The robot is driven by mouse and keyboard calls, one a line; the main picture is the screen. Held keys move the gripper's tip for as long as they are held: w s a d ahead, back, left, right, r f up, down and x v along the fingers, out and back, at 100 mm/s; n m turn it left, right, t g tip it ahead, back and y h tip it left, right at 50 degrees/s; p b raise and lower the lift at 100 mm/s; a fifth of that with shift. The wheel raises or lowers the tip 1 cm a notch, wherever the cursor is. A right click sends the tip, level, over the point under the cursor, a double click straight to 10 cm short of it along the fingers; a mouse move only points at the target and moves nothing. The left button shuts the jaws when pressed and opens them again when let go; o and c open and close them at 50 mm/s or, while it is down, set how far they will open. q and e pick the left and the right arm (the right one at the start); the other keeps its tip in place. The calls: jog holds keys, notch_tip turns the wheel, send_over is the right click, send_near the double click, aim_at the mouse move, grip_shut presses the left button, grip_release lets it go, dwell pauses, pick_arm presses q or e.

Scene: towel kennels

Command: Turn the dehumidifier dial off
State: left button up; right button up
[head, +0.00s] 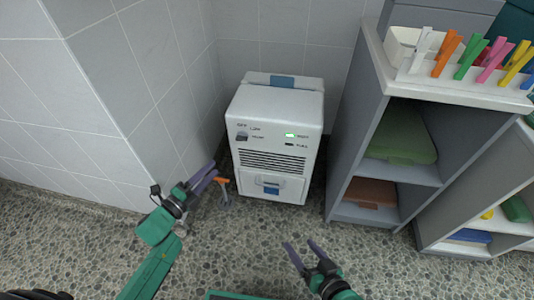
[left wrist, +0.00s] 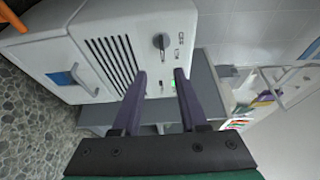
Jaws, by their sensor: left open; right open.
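The white dehumidifier (head: 270,125) stands on the floor against the tiled wall, with a dark dial (head: 242,137) at the upper left of its front. The dial also shows in the left wrist view (left wrist: 160,42), with small labels beside it. Which label it points to is too small to tell. A green light (head: 290,135) is lit at the panel's right. My left gripper (head: 215,172) is open and empty, left of the dehumidifier and apart from the dial; its fingers (left wrist: 160,74) are spread in the left wrist view. My right gripper (head: 300,244) is open and empty, in front of the dehumidifier.
A grey shelf unit (head: 352,150) stands to the right, with a rack (head: 455,92) of coloured clips on top and folded towels (head: 402,138) inside. An orange-topped item (head: 222,181) is beside my left fingers. Stone-patterned floor (head: 250,235) is clear in front.

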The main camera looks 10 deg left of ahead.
aim_at(242, 138)
pick_arm(q)
jog(key=b+x, duration=0.4)
jog(key=x, duration=1)
jog(key=shift+a+r, duration=0.15)
grip_shut()
pick_arm(e)
jog(key=shift+m+t, duration=0.3)
jog(key=shift+t, duration=0.2)
jog(key=f, duration=0.4)
jog(key=shift+s+a+f, duration=0.1)
jog(key=shift+a+f, duration=0.15)
jog(key=shift+a, duration=0.1)
